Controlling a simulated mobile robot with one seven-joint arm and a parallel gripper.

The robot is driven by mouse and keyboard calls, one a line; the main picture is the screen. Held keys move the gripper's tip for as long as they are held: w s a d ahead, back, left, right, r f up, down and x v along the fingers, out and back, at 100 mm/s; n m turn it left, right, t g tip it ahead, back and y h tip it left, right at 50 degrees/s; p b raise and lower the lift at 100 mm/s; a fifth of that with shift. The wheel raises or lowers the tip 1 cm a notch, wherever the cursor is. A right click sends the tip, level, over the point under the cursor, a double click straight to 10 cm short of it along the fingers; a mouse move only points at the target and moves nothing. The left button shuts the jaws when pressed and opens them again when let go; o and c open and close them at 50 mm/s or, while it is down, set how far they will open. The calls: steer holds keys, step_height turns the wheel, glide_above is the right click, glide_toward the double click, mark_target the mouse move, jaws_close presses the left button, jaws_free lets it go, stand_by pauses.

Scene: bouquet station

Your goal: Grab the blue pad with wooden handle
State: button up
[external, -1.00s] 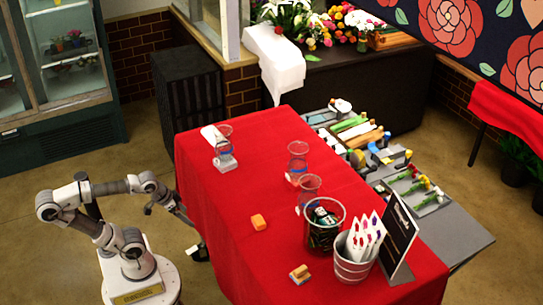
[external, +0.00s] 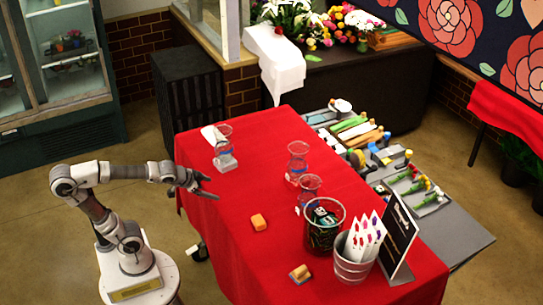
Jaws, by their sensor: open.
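A small block with a wooden-looking top and a paler base (external: 300,274) lies near the front edge of the red table. A second small orange-tan block (external: 259,222) lies farther back, left of the glasses. Both are too small for me to tell whether either has a blue pad; no clearly blue pad shows. My gripper (external: 209,188) is open and empty, above the table's left edge. It is behind and left of the orange-tan block, apart from both blocks.
Clear glasses stand on the red table (external: 235,235), one (external: 223,147) at the back left. A dark-filled container (external: 323,228), a metal bucket (external: 352,268) and a black sign (external: 397,236) crowd the right. The table's left front is mostly clear.

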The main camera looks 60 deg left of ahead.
steer(key=w+d+r+m+t+h+p, duration=0.1)
steer(key=w+d+r+m+t+p, duration=0.15)
steer(key=w, duration=0.35)
steer(key=w+d+r+m+t+h+p, duration=0.1)
steer(key=w+d+r+m, duration=0.1)
steer(key=w+d+r, duration=0.3)
steer(key=m+g+h+p, duration=0.8)
steer(key=m+g+h, duration=0.2)
steer(key=h, duration=0.2)
glide_toward(299, 267)
steer(key=d+f+b, duration=0.1)
steer(key=w+d+f+b, duration=0.1)
steer(key=d+f, duration=0.1)
steer(key=shift+d+f, duration=0.15)
steer(key=shift+w+b+x, duration=0.2)
steer(key=shift+b+x, duration=0.45)
steer(key=shift+x, duration=2)
steer(key=shift+f, duration=0.15)
steer(key=shift+c, duration=0.3)
